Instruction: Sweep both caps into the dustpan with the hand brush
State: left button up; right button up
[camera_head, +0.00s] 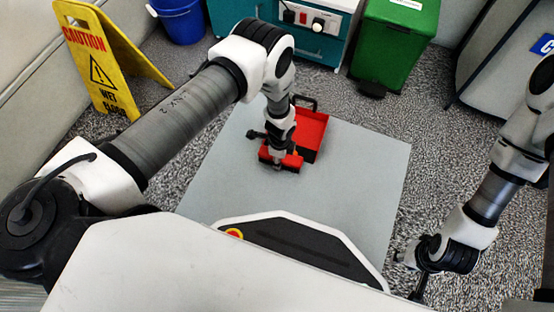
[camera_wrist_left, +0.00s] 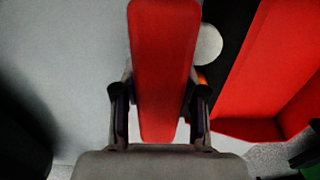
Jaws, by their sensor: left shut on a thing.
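My left gripper (camera_head: 279,160) is shut on the red hand brush (camera_wrist_left: 165,70), low over the grey mat (camera_head: 355,165). The brush also shows under the gripper in the head view (camera_head: 292,161). The red dustpan (camera_head: 312,132) lies on the mat just beyond the brush; in the left wrist view it is on the right (camera_wrist_left: 262,75), with a black strip along its near side. A pale round cap (camera_wrist_left: 209,44) shows between brush and strip. A small orange patch (camera_wrist_left: 203,78), perhaps the other cap, is mostly hidden behind a finger. My right gripper (camera_head: 410,275) is off the mat at lower right; its jaws are unclear.
A yellow wet-floor sign (camera_head: 105,62) stands at the left. A blue bucket (camera_head: 180,22), a teal cabinet (camera_head: 318,45) and a green bin (camera_head: 393,45) stand at the back. The mat's left and right parts look clear.

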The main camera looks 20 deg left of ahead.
pick_arm(q)
jog(key=shift+w, duration=1.45)
jog(key=shift+w+a+r+b, duration=0.1)
jog(key=shift+w+r+b, duration=0.05)
jog(key=shift+w+b, duration=1.7)
jog(key=w+b, duration=0.1)
jog(key=w, duration=0.2)
jog(key=shift+w+b, duration=0.1)
jog(key=shift+b, duration=0.25)
jog(key=shift+s+r+p, duration=0.65)
jog(key=shift+r+p, duration=0.05)
jog(key=shift+p, duration=0.55)
jog(key=s+p, duration=0.1)
jog(key=s+r+p, duration=0.1)
jog(key=s+p, duration=0.1)
jog(key=shift+r, duration=0.15)
jog(key=r+p, duration=0.1)
jog(key=p, duration=0.1)
jog(key=s+r+p, duration=0.1)
jog(key=r+p, duration=0.1)
jog(key=s+r+p, duration=0.1)
jog(key=r+p, duration=0.1)
jog(key=p, duration=0.1)
jog(key=shift+s+r, duration=0.15)
jog(key=shift+r, duration=0.1)
